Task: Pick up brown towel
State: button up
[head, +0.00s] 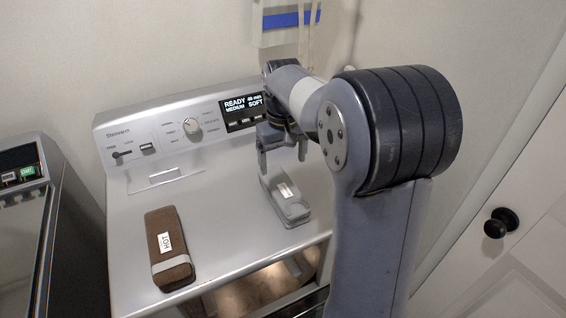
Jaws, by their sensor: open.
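A long brown folded item (165,232), which looks like the brown towel, lies on the left part of the washer's top (225,215). It has a white "HOT" label and a pale band near its front end. My gripper (283,163) is open, with its fingers pointing down, to the right of the brown item and well apart from it. The fingers show at the back end of a grey item (292,211) with a pale label. I cannot tell whether they touch it. Nothing shows between the fingers.
The washer's control panel (170,129), with a knob and lit display, rises behind. A second appliance (22,250) stands at the left. A white door with a black knob (501,222) is at the right. Bare washer top separates the brown and grey items.

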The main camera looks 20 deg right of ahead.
aim_at(172, 268)
jog(key=k+j+z, duration=0.25)
jog(key=j, duration=0.3)
jog(key=k+j+z, duration=0.25)
jog(key=j, duration=0.3)
jog(key=k+j+z, duration=0.25)
jog(key=k+j, duration=0.1)
jog(key=j, duration=0.1)
